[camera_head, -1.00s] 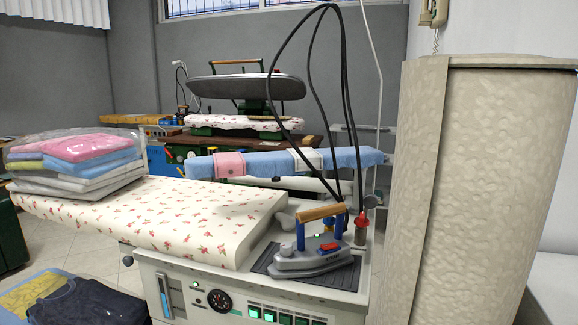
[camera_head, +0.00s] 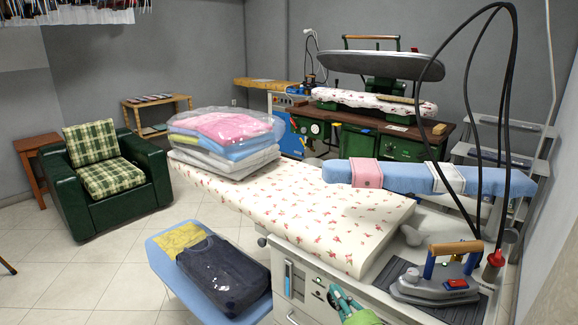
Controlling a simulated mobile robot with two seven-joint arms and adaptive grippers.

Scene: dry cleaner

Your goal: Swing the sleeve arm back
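The sleeve arm (camera_head: 405,177) is a long, narrow, light-blue padded board behind the ironing table. It runs across the picture, with a pink band (camera_head: 366,173) near its left end and a white band (camera_head: 446,179) further right. The flowered ironing board (camera_head: 300,208) lies in front of it. My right gripper (camera_head: 343,298) is a small green shape at the bottom edge, in front of the control panel, well apart from the sleeve arm. Its fingers are too small and cut off to tell open from shut. My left gripper is not in view.
An iron (camera_head: 438,284) stands on a dark mat at the right, its hoses arching above. Bagged folded laundry (camera_head: 222,150) lies on the board's left end. A blue surface (camera_head: 165,250) with a bagged dark garment (camera_head: 222,273) is below. A green armchair (camera_head: 112,190) stands left.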

